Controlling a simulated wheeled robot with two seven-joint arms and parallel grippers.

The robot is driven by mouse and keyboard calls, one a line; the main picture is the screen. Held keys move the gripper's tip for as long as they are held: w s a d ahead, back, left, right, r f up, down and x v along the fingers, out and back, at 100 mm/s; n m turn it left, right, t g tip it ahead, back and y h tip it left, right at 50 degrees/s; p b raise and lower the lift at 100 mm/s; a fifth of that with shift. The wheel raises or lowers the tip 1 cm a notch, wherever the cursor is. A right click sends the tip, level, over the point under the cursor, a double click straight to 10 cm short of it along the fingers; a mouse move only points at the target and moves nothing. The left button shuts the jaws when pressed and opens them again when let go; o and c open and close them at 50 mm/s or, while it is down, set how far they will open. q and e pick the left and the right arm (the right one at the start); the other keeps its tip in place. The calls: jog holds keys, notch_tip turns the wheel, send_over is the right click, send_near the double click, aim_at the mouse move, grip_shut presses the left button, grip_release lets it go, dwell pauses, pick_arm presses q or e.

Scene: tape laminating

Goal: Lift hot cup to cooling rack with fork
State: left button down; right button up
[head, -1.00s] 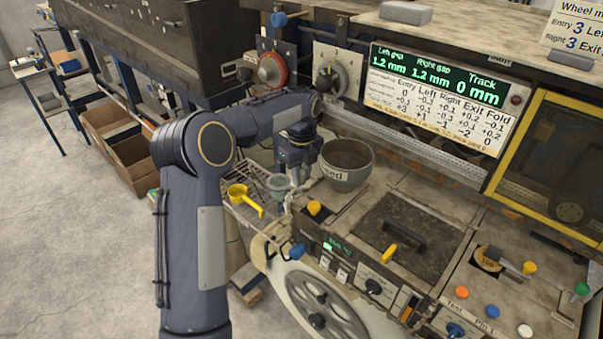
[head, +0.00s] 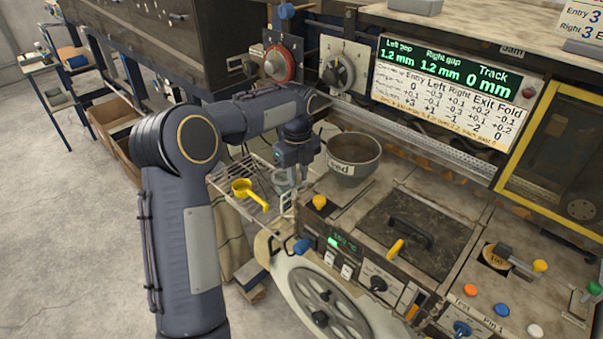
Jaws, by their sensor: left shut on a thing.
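My left gripper (head: 293,172) reaches in from the upper left and points down beside the seed pot. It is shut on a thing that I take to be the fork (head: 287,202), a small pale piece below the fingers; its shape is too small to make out. The small grey cup (head: 282,180) is right at the gripper, partly hidden by it; I cannot tell whether it rests on the fork. The wire cooling rack (head: 222,178) is just left of the gripper. My right gripper is out of view.
A yellow scoop (head: 248,192) lies over the rack. The grey seed pot (head: 353,160) stands close right of the gripper. A hatch with a black handle (head: 410,231) and a panel with knobs lie further right. A spoked handwheel (head: 318,300) is below.

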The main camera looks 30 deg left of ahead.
pick_arm(q)
jog(key=shift+s+a+b, duration=0.2)
jog(key=shift+s+b, duration=0.1)
jog(key=shift+s, duration=0.4)
jog(key=shift+s+a+b, duration=0.2)
jog(key=shift+s+b, duration=0.1)
jog(key=shift+s, duration=0.35)
jog(key=shift+s+a+b, duration=0.2)
jog(key=shift+s+b, duration=0.1)
jog(key=shift+s, duration=0.4)
jog(key=s, duration=0.2)
jog(key=s+a+b, duration=0.1)
jog(key=s, duration=0.2)
jog(key=shift+a, duration=0.2)
jog(key=shift+r, duration=0.1)
notch_tip(320, 180, up, 7)
jog(key=p, duration=0.6)
